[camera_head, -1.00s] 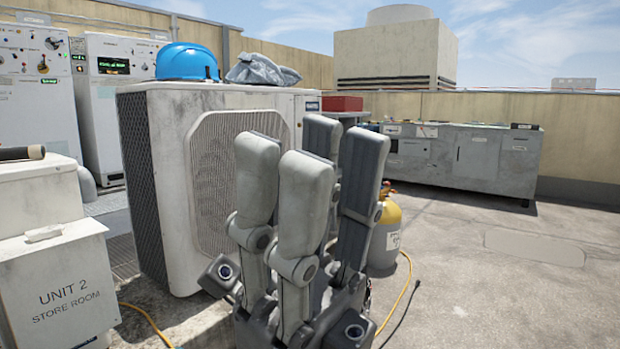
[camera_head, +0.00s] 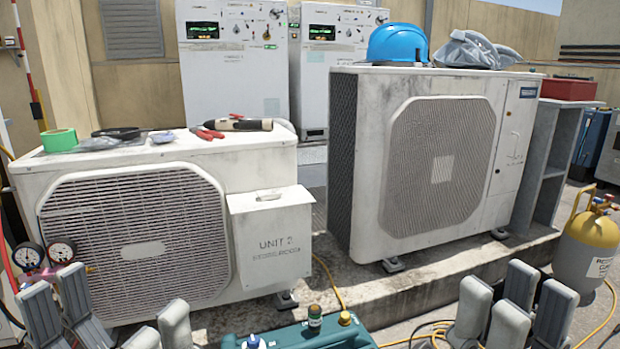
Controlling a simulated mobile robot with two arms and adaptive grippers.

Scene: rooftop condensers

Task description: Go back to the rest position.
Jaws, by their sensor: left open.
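My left gripper (camera_head: 110,310) is at the bottom left, in front of the low white condenser. Its grey fingers stand well apart, so it is open, and nothing shows between them. My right gripper (camera_head: 512,302) is at the bottom right, with its fingers pointing up and close together. No held object shows there, and its lower part is cut off by the frame edge. Both grippers appear apart from the condensers.
The low condenser (camera_head: 255,165) bears green tape (camera_head: 60,140) and red-handled pliers (camera_head: 207,133). A taller condenser (camera_head: 345,215) bears a blue helmet (camera_head: 398,44). A teal machine (camera_head: 300,337) sits between the grippers. Gauges (camera_head: 45,256) are left; a yellow cylinder (camera_head: 590,245) is right.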

